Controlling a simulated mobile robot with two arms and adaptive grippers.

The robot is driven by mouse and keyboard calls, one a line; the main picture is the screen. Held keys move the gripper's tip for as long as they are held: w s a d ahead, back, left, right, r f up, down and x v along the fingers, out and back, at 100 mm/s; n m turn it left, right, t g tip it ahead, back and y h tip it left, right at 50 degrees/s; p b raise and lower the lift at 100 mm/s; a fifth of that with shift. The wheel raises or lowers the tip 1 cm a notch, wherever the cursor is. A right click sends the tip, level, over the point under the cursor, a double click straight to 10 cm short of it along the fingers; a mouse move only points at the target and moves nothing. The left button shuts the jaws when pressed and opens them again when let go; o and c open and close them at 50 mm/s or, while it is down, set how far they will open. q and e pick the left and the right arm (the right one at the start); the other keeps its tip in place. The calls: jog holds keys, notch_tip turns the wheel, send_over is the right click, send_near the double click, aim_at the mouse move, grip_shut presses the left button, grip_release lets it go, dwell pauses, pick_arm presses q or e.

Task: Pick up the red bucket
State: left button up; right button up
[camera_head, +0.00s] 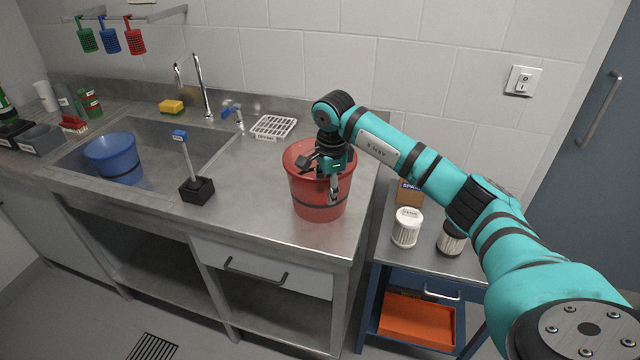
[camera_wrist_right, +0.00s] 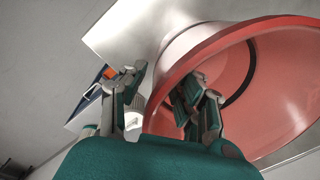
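The red bucket (camera_head: 306,198) stands upright on the steel counter, near its right end. My right gripper (camera_head: 320,181) is over the bucket's near rim with its fingers spread. In the right wrist view, my gripper (camera_wrist_right: 166,80) has one finger inside the bucket (camera_wrist_right: 272,90) and the other outside, with the rim wall between them. A gap shows between the outer finger and the wall, so it is not closed on the rim. My left gripper is in neither view.
A blue bucket (camera_head: 115,158) stands in the sink on the left. A black-based brush (camera_head: 197,189) and a white rack (camera_head: 273,127) are on the counter. White-topped canisters (camera_head: 406,228) stand on a lower blue cart to the right. The wall is close behind the counter.

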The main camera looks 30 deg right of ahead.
jog(key=shift+w+f, duration=0.1)
jog(key=shift+f, duration=0.65)
grip_shut()
jog(key=shift+r, duration=0.1)
